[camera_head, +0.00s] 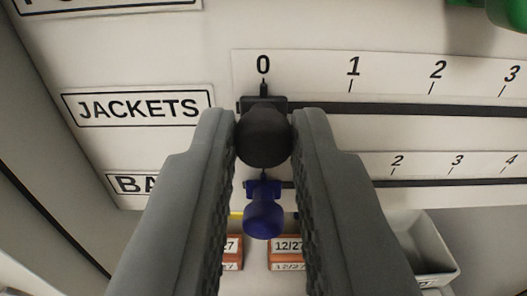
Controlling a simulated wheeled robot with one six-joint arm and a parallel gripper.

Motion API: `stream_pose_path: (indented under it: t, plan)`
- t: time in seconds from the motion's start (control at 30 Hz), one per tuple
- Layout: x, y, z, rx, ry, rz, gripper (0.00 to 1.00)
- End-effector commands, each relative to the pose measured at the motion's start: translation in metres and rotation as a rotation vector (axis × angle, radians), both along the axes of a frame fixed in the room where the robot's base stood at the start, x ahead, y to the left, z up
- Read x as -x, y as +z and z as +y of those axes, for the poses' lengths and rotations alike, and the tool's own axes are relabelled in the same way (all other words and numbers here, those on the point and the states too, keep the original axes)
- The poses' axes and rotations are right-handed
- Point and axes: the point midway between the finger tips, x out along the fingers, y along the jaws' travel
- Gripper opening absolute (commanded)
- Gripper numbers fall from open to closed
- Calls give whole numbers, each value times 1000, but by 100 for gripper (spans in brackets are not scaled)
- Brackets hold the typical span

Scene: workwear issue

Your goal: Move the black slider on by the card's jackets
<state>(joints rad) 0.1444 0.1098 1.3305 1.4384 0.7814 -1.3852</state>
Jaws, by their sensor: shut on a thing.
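The black slider (265,139) has a round knob and sits on the dark rail (400,108) beside the JACKETS label (138,107). Its pointer lines up with the 0 mark. My gripper (265,132) is shut on the black knob, one finger on each side of it. The scale (380,72) above the rail shows 0, 1, 2 and 3 running to the right. No card with a jacket number can be made out in this view.
A blue slider (263,212) sits on a lower rail (420,182), just below the black one. A green knob (510,14) is at the top right. Orange boxes marked 12/27 (290,246) and a pale bin (425,250) are below. The black rail is clear to the right.

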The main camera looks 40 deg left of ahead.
Motion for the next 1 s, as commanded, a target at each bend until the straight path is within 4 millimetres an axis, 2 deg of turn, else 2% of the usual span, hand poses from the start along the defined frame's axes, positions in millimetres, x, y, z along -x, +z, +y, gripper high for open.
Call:
stream_pose_path:
  t: [0.17, 0.5, 0.6, 0.77, 1.0]
  plan:
    - [-9, -1, -11, 0, -1, 1, 0]
    - [-48, -1, -66, 0, -2, 0, 0]
    - [-56, 0, -77, 0, -2, 0, 0]
    - [-63, 0, -87, -1, 0, 1, 0]
    - [-64, 0, -88, 0, 0, 0, 0]
